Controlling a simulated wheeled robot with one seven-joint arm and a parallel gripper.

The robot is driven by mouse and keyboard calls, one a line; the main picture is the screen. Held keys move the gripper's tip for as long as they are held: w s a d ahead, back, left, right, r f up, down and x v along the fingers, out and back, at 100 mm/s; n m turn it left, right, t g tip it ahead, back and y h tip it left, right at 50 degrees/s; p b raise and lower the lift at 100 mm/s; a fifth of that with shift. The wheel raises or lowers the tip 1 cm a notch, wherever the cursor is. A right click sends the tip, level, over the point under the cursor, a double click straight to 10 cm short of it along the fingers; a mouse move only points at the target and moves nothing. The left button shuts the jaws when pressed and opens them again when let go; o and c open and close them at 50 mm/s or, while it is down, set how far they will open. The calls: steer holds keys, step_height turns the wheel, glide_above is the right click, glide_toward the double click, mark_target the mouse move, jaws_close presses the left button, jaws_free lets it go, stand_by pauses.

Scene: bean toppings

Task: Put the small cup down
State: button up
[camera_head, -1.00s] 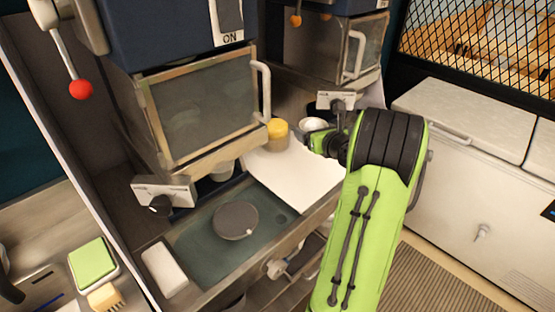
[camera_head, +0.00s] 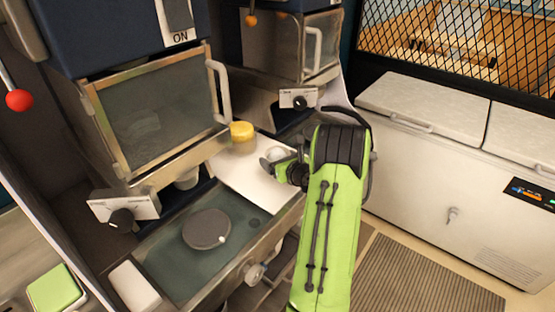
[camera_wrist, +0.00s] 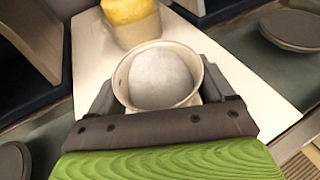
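The small cup (camera_wrist: 122,84) is pale, with a rounded whitish content filling much of its mouth. In the wrist view it sits upright between the two dark fingers of my gripper (camera_wrist: 158,92), which press on its left and right sides. In the head view the small cup (camera_head: 274,154) is at the tip of my gripper (camera_head: 280,160), by the right part of the white board (camera_head: 250,186). The cup's base is hidden, so I cannot tell whether it touches the board.
A yellow-topped container (camera_head: 242,132) stands at the back of the board, and also shows ahead of the cup in the wrist view (camera_wrist: 130,22). A round dark plate (camera_head: 206,229) lies front left. A glass-doored machine (camera_head: 155,110) rises behind. The front of the board is clear.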

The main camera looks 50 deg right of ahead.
steer(key=o, duration=0.3)
